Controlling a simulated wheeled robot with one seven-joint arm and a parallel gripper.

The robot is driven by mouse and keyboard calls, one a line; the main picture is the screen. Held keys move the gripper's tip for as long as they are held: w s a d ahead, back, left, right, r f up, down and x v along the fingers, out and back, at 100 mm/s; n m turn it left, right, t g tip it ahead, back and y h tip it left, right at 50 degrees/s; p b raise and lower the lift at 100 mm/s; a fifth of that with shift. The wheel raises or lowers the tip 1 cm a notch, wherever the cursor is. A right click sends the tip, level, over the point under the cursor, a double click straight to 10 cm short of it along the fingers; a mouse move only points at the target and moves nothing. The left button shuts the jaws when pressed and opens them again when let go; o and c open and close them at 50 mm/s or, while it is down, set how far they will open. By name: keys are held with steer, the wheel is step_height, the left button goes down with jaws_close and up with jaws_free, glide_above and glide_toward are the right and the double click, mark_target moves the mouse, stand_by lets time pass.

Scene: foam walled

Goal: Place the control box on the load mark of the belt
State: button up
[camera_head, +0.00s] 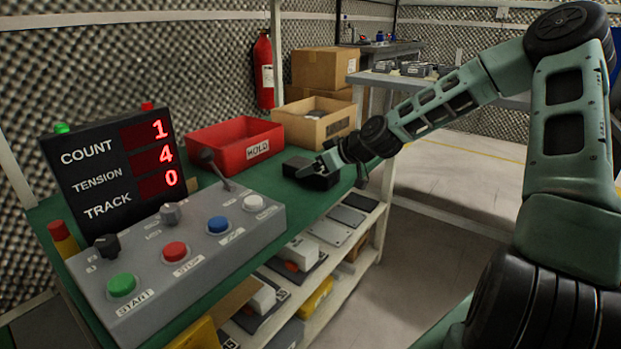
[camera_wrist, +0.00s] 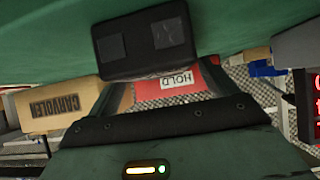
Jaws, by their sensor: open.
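My gripper (camera_head: 316,170) is low over the green belt surface (camera_head: 335,192), to the right of the red bin. It is open, but its fingers are hard to make out against the dark parts there. A box with a red button (camera_head: 297,253) lies on the shelf under the belt and may be the control box. No load mark can be made out.
A grey button console (camera_head: 180,255) and a display reading 1, 4, 0 (camera_head: 117,165) stand at the left. A red HOLD bin (camera_head: 232,157) and a cardboard box (camera_head: 315,125) stand behind my gripper. Floor to the right is clear.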

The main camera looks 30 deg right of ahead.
steer(key=x, duration=0.2)
steer(key=shift+w+f, duration=0.15)
steer(key=shift+f, duration=0.05)
steer(key=c, duration=1.3)
steer(key=shift+r, duration=0.1)
steer(key=shift+c, duration=0.4)
